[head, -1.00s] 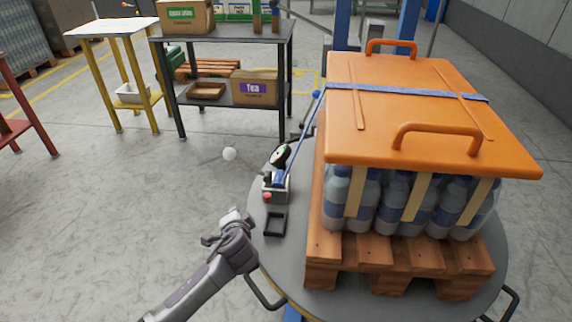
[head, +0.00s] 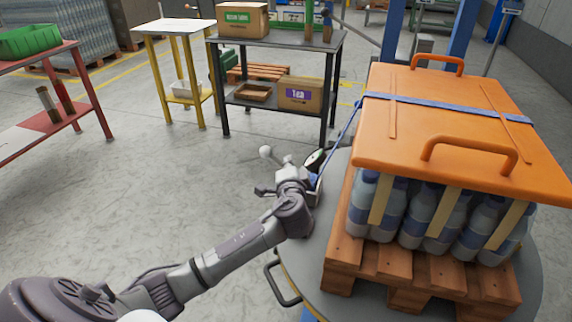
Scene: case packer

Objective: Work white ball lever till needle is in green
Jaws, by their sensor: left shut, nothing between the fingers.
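The white ball (head: 265,151) of the lever shows just beyond my left gripper. The gauge (head: 315,159) has a dark rim and a green patch on its face. It stands at the left edge of the round grey turntable, beside the strapped load. Its needle is too small to read. My left gripper (head: 281,177) is shut and empty, in front of the tensioner unit (head: 313,190) and close below the ball. I cannot tell whether it touches the lever. The gripper and wrist hide most of the unit and the lever's rod. My right gripper is not in view.
An orange cover (head: 455,125) with handles lies over bottles on a wooden pallet (head: 420,265). A blue strap (head: 445,107) crosses it and runs down to the unit. A dark shelf table (head: 275,40), a yellow table and a red table stand behind and left. Floor left is clear.

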